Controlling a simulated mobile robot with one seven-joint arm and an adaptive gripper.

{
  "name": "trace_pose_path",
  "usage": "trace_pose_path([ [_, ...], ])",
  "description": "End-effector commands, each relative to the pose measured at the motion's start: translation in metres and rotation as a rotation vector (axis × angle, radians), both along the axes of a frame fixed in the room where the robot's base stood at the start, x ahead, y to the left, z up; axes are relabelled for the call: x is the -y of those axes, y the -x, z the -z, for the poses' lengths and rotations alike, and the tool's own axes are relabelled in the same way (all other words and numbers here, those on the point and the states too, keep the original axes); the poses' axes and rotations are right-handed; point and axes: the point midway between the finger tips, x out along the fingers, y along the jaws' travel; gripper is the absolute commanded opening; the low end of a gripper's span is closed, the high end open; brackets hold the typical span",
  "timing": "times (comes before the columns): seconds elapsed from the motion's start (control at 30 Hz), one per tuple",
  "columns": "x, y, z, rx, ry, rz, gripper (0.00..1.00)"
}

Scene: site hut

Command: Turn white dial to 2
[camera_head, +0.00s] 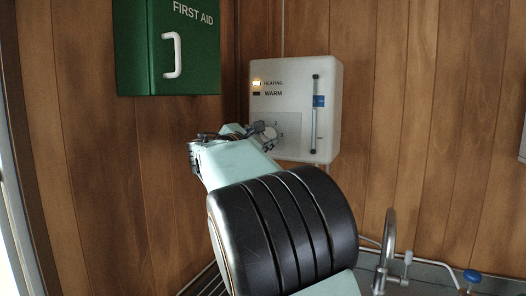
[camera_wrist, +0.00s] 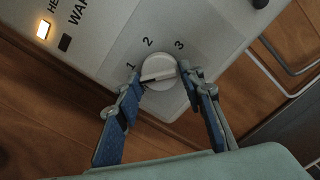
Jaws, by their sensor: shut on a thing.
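The white dial (camera_wrist: 158,70) sits on the front of the white heater unit (camera_head: 295,72), with the marks 1, 2 and 3 around its upper side. In the wrist view its raised grip lies nearly level, with its left end just below the 1. My gripper (camera_wrist: 161,76) has one finger on each side of the dial, closed on it. In the head view my gripper (camera_head: 258,132) reaches the lower left of the unit's front and partly covers the dial (camera_head: 270,132).
A lit lamp (camera_head: 256,83) is beside HEATING; the WARM lamp (camera_head: 256,94) is dark. A blue slider (camera_head: 319,101) is on the unit's right side. A green first aid box (camera_head: 185,50) hangs at left. A tap (camera_head: 388,240) stands at lower right.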

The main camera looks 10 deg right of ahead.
Motion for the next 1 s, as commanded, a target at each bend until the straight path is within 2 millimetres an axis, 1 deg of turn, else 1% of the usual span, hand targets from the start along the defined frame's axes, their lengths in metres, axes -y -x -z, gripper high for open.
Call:
trace_pose_path([
  [0.03, -0.0004, 0.0, 0.0052, 0.028, -0.037, -0.002, 0.12],
  [1.0, 0.0005, 0.0004, 0.0, 0.539, -0.802, -0.001, 0.12],
])
